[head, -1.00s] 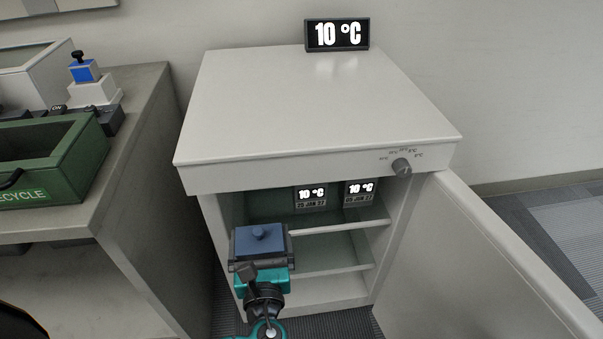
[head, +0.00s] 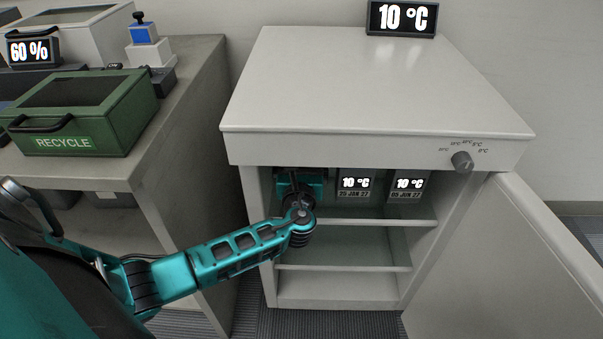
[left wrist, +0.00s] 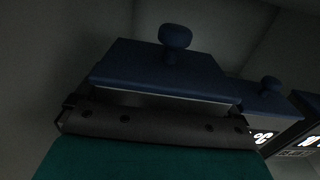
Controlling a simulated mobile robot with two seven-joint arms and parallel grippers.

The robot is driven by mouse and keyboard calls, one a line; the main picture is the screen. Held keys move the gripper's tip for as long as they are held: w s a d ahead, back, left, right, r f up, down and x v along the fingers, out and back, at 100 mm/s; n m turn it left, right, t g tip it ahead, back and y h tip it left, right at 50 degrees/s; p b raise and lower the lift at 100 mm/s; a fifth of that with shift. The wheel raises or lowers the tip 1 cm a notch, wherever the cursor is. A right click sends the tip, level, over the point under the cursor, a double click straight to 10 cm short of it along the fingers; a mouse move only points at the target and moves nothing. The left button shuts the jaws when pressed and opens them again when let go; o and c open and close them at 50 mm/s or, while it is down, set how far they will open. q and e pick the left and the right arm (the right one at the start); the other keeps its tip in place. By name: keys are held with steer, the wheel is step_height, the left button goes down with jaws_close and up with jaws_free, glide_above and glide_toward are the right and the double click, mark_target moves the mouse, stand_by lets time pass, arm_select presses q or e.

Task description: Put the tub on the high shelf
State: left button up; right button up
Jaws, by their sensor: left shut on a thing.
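The tub (left wrist: 160,72) has a dark blue lid with a round knob and fills the middle of the left wrist view. My left gripper (left wrist: 150,122) is shut on it, its dark jaw across the near side. In the head view my left gripper (head: 297,184) is inside the open cabinet, at the left end of the upper compartment. The cabinet top and the gripper hide the tub there. The high shelf (head: 385,217) shows its front edge below the gripper. I cannot tell whether the tub touches the shelf. My right gripper is not in view.
Two tubs with lit 10 °C labels (head: 356,183) (head: 408,186) stand on the high shelf to the right; one blue lid (left wrist: 268,98) is close to the held tub. The lower shelf (head: 345,267) looks empty. The cabinet door (head: 510,260) stands open at right. A green recycle bin (head: 85,110) is left.

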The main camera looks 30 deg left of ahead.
arm_select(q)
steer(key=shift+w+a, duration=0.15)
steer(key=shift+w, duration=0.1)
step_height(320, 180, down, 3)
steer(key=shift+f+b, duration=0.1)
steer(key=shift+b, duration=1)
steer(key=shift+f, duration=0.2)
steer(key=shift+r, duration=0.1)
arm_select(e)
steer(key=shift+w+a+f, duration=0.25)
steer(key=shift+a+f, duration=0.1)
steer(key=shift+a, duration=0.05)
arm_select(q)
steer(key=o, duration=0.8)
steer(key=shift+s, duration=0.1)
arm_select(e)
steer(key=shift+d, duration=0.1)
